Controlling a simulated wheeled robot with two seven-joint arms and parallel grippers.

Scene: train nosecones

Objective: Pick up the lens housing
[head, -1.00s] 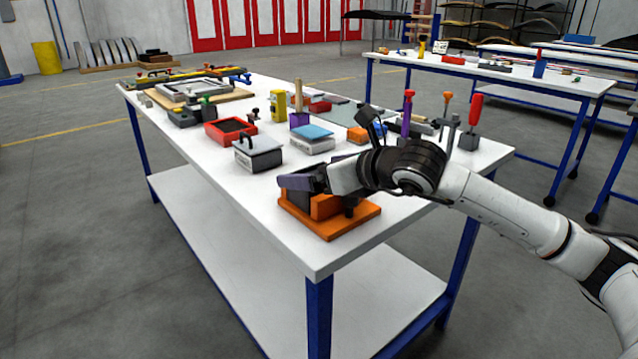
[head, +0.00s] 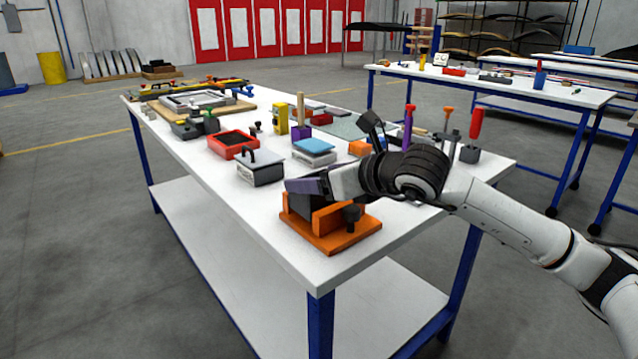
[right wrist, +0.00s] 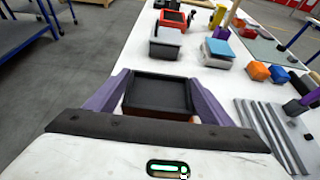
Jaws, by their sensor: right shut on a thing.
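The lens housing appears to be the dark, square, open-topped block (right wrist: 158,95) in the right wrist view. It sits between the two purple fingers of my right gripper (right wrist: 158,82), which is shut on it. In the head view the right gripper (head: 304,187) is above the orange fixture (head: 335,238) at the near end of the table. The dark block (head: 298,206) shows only partly below the fingers, behind the fixture's upright wall. I cannot tell whether its underside is clear of the fixture. My left gripper is not in view.
A grey box with a black handle (head: 260,170), a blue-topped box (head: 314,147) and a red tray (head: 233,142) stand farther back on the white table (head: 245,205). Upright tools, including a red-handled one (head: 475,126), stand to the right. The near left tabletop is clear.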

